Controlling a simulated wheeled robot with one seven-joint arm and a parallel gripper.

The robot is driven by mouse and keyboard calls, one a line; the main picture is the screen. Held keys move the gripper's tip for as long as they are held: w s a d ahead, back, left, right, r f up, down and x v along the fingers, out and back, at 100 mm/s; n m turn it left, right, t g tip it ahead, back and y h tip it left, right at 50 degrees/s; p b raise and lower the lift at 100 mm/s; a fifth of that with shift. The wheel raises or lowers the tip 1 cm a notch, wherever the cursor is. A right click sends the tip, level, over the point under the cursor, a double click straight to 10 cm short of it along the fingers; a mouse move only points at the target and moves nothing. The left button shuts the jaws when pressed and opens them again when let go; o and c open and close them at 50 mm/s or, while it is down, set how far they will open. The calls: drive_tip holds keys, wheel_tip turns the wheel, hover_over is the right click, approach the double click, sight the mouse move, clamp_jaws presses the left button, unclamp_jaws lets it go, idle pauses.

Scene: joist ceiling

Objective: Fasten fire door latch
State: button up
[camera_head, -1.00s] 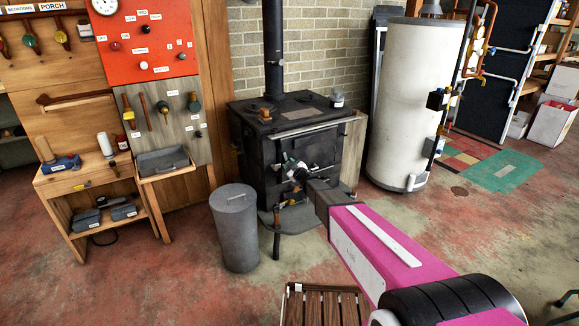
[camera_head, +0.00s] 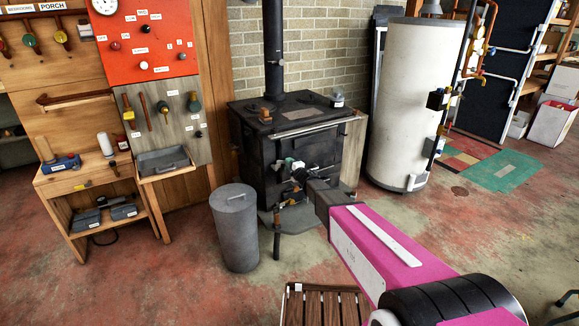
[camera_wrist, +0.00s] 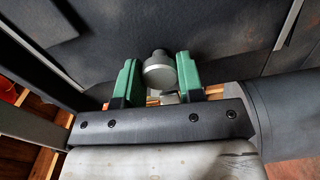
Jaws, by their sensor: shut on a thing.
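The black stove (camera_head: 250,140) stands against the brick wall, with its fire door on the front face. My gripper (camera_head: 290,165) is at that door in the head view, reached from the lower right. In the wrist view my gripper (camera_wrist: 158,80) has its two green fingers on either side of a round grey metal knob (camera_wrist: 158,66), which I take to be the latch handle. The fingers are shut on it, close to the dark door face. The latch's catch is hidden, and I cannot tell whether it is engaged.
A grey lidded bin (camera_head: 235,230) stands left of the stove. A white cylindrical tank (camera_head: 412,100) stands to the right. A slatted wooden stool (camera_head: 322,305) is at the bottom. The red floor between is mostly clear.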

drive_tip(key=shift+n, duration=2.1)
drive_tip(key=o, duration=0.7)
drive_tip(key=shift+c, duration=0.2)
drive_tip(key=shift+s, duration=0.15)
drive_tip(key=v, duration=1)
drive_tip(key=shift+s+d, duration=0.25)
drive_tip(key=shift+d, duration=0.05)
